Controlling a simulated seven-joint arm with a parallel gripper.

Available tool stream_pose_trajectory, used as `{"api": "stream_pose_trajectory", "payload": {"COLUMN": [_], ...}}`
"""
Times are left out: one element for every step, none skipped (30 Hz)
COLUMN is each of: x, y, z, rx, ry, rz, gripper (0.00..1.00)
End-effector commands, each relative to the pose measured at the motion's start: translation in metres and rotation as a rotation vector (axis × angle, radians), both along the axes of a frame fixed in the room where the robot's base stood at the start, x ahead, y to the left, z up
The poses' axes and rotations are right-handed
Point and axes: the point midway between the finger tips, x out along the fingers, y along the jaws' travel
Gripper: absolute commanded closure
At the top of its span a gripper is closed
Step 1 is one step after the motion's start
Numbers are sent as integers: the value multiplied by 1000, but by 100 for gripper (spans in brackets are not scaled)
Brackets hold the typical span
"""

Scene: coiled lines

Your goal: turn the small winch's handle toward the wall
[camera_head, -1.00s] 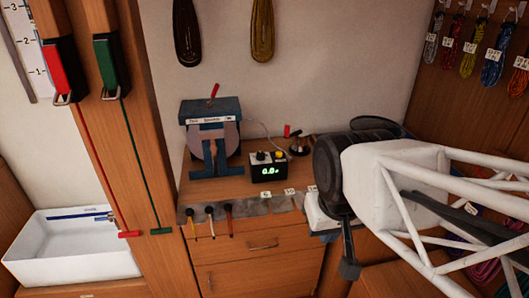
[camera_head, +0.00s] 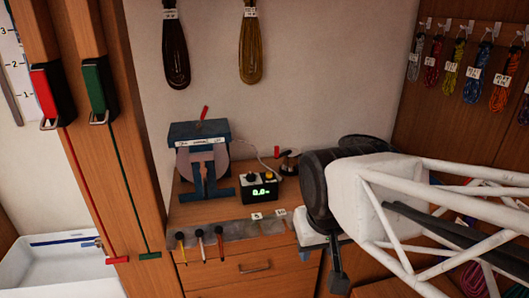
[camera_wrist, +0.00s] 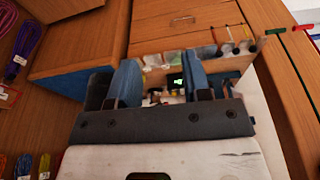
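The small winch (camera_head: 288,163) stands at the back right of the wooden bench top. It looks like a low dark and silver drum with a short red handle (camera_head: 277,151) standing up at its left. My gripper (camera_head: 337,268) is to its right and nearer the camera, in front of the bench and apart from the winch. In the wrist view my gripper (camera_wrist: 163,80) shows two blue-grey fingers spread apart with nothing held. Small bench items show between them, too small to tell which is the winch.
A blue machine (camera_head: 202,130) with a red lever stands left on the bench, beside a small box with a green display (camera_head: 262,190). A grey strip with tools (camera_head: 220,234) runs along the bench front. Coiled lines (camera_head: 474,80) hang at right.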

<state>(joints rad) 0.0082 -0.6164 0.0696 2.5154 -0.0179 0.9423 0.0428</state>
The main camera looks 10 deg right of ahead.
Motion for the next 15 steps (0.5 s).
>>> {"api": "stream_pose_trajectory", "payload": {"x": [6, 9, 15, 20, 26, 33, 40, 46, 55, 62, 70, 79, 87, 94, 104], "y": [-1, -1, -2, -3, -3, -4, -5, -5, -7, -8, -8, -10, -10, -11, -12], "z": [2, 3, 6, 8, 10, 13, 15, 18, 20, 23, 25, 28, 30, 31, 34], "rx": [-1, -2, -3, -4, -4, -6, -6, -6, -8, -10, -12, -12, -13, -14, -17], "ry": [2, 4, 5, 6, 7, 9, 10, 11, 13, 13, 15, 14, 15, 16, 16], "rz": [-8, -17, -30, -39, -50, -66, -80, -93, -112, -126, -141, -160, -175, -190, -209], "gripper": [52, 52, 52, 52, 52, 52, 52, 52, 52, 52, 52, 52, 52, 52, 52]}}
